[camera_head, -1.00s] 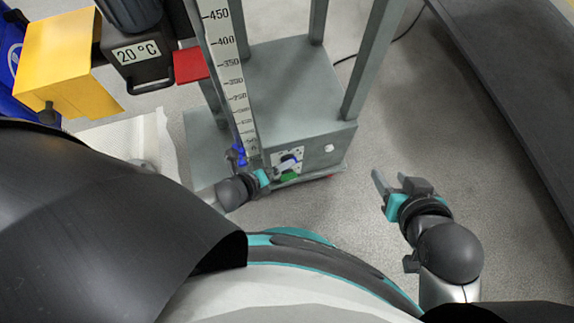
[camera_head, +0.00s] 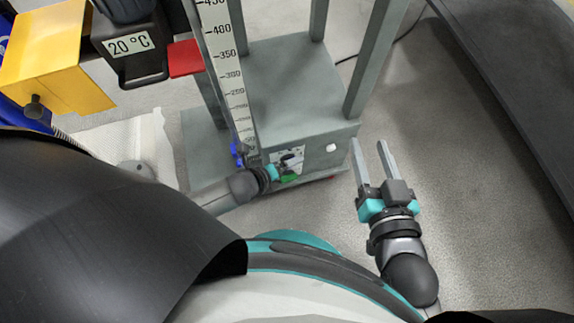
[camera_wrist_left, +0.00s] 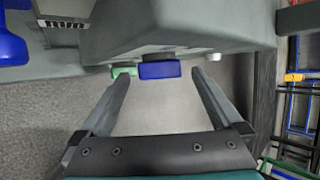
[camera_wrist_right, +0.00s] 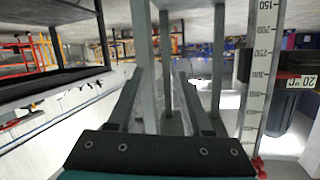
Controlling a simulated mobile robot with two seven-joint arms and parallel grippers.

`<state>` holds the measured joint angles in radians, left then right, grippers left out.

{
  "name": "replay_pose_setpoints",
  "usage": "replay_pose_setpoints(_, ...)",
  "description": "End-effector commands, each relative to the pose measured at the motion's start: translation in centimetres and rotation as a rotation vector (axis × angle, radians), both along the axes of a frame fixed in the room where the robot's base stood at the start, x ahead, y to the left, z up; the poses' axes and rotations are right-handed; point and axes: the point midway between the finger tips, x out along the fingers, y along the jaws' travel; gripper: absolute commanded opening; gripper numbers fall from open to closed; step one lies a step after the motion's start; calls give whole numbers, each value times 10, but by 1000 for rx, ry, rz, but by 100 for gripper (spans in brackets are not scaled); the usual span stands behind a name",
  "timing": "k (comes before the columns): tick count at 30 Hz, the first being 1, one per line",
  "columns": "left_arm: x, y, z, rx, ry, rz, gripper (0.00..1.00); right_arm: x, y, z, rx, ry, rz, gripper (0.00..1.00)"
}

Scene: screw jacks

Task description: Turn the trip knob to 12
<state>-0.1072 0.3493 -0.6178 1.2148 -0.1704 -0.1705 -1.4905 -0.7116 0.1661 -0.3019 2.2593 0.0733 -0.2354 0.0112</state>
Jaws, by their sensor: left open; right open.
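A grey machine's front face (camera_head: 312,160) carries a white-plated panel, a green part (camera_head: 289,178) and a round white knob (camera_head: 331,148). In the left wrist view a blue knob (camera_wrist_left: 160,70) sits between the green part (camera_wrist_left: 124,71) and the white knob (camera_wrist_left: 213,57). I cannot read which one is the trip knob or any 12 on it. My left gripper (camera_wrist_left: 160,76) is open, its fingertips on either side of the blue knob; contact is unclear. In the head view it partly hides the panel. My right gripper (camera_head: 368,143) is open and empty, right of the machine.
A tall white scale (camera_head: 225,60) stands on the machine, with a blue part (camera_head: 237,152) at its foot. A yellow block (camera_head: 50,75) and a 20 °C unit (camera_head: 130,43) are at upper left. A dark platform (camera_head: 520,80) lies right. Grey floor is free between.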

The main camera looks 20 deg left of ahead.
Motion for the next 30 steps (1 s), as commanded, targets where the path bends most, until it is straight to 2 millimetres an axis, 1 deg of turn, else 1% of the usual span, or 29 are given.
replay_pose_setpoints(3, 4, -2, -6, 0, 0, 0, 100, -3, 4, 2, 36, -53, -1, 50)
replay_pose_setpoints(12, 10, -4, -11, 0, 0, 0, 100, -8, 10, 11, 98, -148, -7, 50)
replay_pose_setpoints(24, 11, -5, -11, 0, 0, 0, 100, -9, 10, 14, 110, -165, -8, 50)
replay_pose_setpoints(30, 11, -5, -11, 0, 0, 0, 78, -9, 10, 14, 109, -166, -8, 50)
